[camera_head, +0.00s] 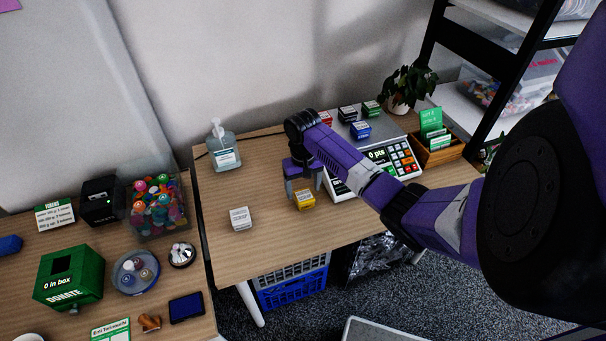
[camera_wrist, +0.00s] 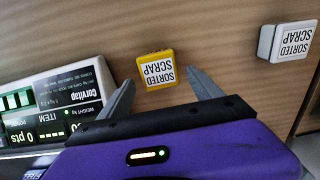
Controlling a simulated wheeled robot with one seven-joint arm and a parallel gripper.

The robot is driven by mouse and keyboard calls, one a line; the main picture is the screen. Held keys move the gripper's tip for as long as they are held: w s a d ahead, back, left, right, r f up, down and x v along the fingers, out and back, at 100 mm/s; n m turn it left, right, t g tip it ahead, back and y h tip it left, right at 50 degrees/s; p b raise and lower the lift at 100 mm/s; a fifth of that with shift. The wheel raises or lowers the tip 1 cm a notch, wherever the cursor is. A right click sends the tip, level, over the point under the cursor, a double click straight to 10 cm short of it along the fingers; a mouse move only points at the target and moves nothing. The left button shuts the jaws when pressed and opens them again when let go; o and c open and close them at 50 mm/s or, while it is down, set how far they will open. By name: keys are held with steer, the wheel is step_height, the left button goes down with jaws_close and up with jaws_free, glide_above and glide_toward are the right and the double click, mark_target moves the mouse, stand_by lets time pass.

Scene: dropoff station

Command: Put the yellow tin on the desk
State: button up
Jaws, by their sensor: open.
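The yellow tin (camera_head: 304,200) sits on the wooden desk (camera_head: 262,178), left of the scale. It is a small box with a white top label, and in the wrist view the tin (camera_wrist: 157,70) reads "SORTED SCRAP". My gripper (camera_head: 303,186) is right by the tin. In the wrist view my gripper (camera_wrist: 166,88) is open, one finger on each side of the tin, with gaps showing. Nothing is held. Whether the fingers reach down to the desk is hard to tell.
A white tin (camera_head: 240,218) stands left on the desk, near a sanitizer bottle (camera_head: 222,150). The scale (camera_head: 376,165) carries blue, black, green and red tins. A wooden card box (camera_head: 435,147) and plant (camera_head: 405,88) stand right. Bare desk lies between white tin and bottle.

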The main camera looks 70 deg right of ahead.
mark_target(303, 193)
step_height(303, 193, up, 8)
steer(key=w+a+f+n+t+y, duration=0.1)
steer(key=w+a+f+t, duration=0.15)
steer(key=w+a, duration=0.65)
steer(key=w+a+f+n+t, duration=0.1)
steer(key=w+a+f+t, duration=0.3)
steer(key=a, duration=0.9)
steer(key=s+a+r+t, duration=0.1)
steer(key=a+t, duration=0.2)
steer(key=a, duration=1.2)
steer(key=s+a+r+n+t+h, duration=0.1)
steer(key=s+a+r, duration=0.15)
steer(key=s, duration=0.55)
steer(key=s+a+r+n+t+h, duration=0.1)
steer(key=s+a+r, duration=0.15)
steer(key=s, duration=0.55)
steer(key=s+d+r+n+t, duration=0.1)
steer(key=s+r+n, duration=0.2)
steer(key=s+r, duration=0.3)
steer(key=s+d+r+n+t+y, duration=0.1)
steer(key=s+d+r+n+t, duration=0.1)
steer(key=s+r, duration=0.5)
steer(key=shift+r+n+b, duration=0.3)
steer(key=shift+r+n, duration=0.05)
steer(key=shift+n, duration=0.15)
